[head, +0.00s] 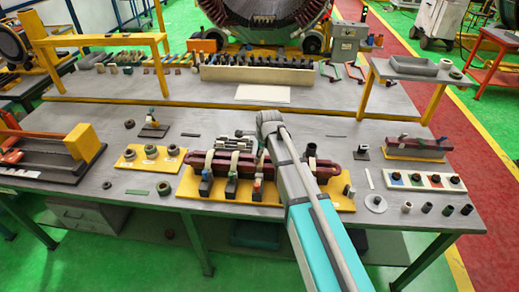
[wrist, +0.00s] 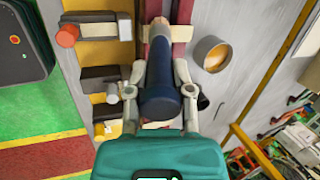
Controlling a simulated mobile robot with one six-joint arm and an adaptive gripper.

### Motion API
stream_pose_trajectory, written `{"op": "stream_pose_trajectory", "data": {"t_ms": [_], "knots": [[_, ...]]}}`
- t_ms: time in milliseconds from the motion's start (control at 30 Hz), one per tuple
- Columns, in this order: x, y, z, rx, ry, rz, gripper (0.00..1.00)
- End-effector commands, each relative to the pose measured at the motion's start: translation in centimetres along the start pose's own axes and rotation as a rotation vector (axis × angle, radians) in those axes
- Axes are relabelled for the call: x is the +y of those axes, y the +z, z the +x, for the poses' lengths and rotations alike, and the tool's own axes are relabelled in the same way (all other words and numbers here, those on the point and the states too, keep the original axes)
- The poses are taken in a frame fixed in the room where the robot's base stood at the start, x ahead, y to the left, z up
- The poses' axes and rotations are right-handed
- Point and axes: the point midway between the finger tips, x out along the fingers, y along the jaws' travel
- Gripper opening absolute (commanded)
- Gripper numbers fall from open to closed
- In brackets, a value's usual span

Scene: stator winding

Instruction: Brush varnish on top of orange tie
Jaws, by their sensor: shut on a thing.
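In the wrist view my gripper (wrist: 158,88) is shut on a brush with a dark blue handle (wrist: 160,95). The brush points away from the wrist, and its pale tip (wrist: 158,28) is over or against the dark red coil (wrist: 181,12); contact cannot be told. An orange-ended peg (wrist: 67,36) on a grey block lies left of the brush. The orange tie itself is not clearly seen. A round pot with amber content (wrist: 211,53) stands to the right. In the head view the coil (head: 225,165) lies across a yellow fixture, and my arm hides the gripper.
Pegs in several colours stand along the front of the yellow fixture (head: 190,190). A white tray with dark pots (head: 425,181) is at the right. A yellow board with rings (head: 150,157) is at the left. A long parts box (head: 258,74) stands behind.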

Motion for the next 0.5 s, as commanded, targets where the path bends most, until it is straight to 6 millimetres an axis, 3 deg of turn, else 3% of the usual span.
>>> {"op": "stream_pose_trajectory", "data": {"t_ms": [500], "knots": [[0.4,-3.1,-0.7,0.001,0.000,0.002,0.00]]}}
